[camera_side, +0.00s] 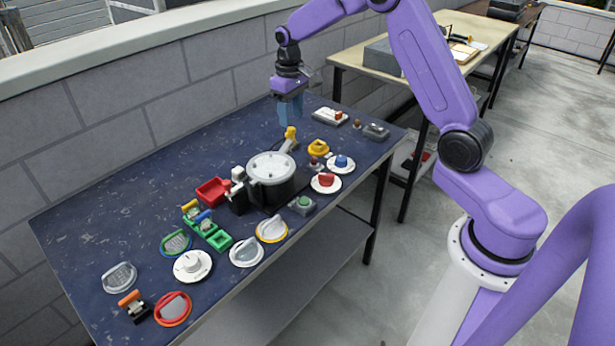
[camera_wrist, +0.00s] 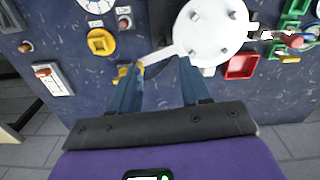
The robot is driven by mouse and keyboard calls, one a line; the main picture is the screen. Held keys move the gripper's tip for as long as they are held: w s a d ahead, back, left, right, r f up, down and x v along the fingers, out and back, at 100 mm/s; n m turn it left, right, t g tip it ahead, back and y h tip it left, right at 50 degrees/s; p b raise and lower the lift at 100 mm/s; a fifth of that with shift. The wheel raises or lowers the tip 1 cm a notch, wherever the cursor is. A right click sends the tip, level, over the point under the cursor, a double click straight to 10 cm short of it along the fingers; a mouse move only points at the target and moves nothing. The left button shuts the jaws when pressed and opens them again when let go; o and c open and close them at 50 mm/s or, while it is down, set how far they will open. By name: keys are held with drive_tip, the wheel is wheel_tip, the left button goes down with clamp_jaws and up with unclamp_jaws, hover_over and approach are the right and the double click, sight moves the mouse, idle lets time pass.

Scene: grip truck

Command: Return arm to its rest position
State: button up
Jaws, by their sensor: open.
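My purple arm reaches over the blue table (camera_side: 105,233) from the right. My gripper (camera_side: 291,120) points down above the back part of the table, behind a yellow-tipped lever (camera_side: 290,137). In the wrist view my gripper (camera_wrist: 155,72) has its two blue fingers apart with nothing between them. The lever's yellow end (camera_wrist: 128,72) shows beside the left finger. The lever's arm runs to a round pot-like device with a white lid (camera_side: 270,167), which also shows in the wrist view (camera_wrist: 212,32). I cannot tell whether a finger touches the lever.
A red tray (camera_side: 213,191), green blocks (camera_side: 219,240), several round dials and handles, and button boxes crowd the table's middle and front. A switch box (camera_side: 327,117) lies right of my gripper. A stone wall (camera_side: 100,120) runs behind the table. A second table (camera_side: 350,57) stands farther back.

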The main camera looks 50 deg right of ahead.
drive_tip(key=s+a+r+n, duration=0.3)
drive_tip(key=s+a, duration=0.4)
drive_tip(key=s, duration=0.2)
drive_tip(key=s+a+r+n, duration=0.3)
drive_tip(key=s+a, duration=0.4)
drive_tip(key=s, duration=0.2)
drive_tip(key=s+d+n, duration=0.2)
drive_tip(key=s+n, duration=0.3)
drive_tip(key=s, duration=1.6)
drive_tip(key=shift+f, duration=0.3)
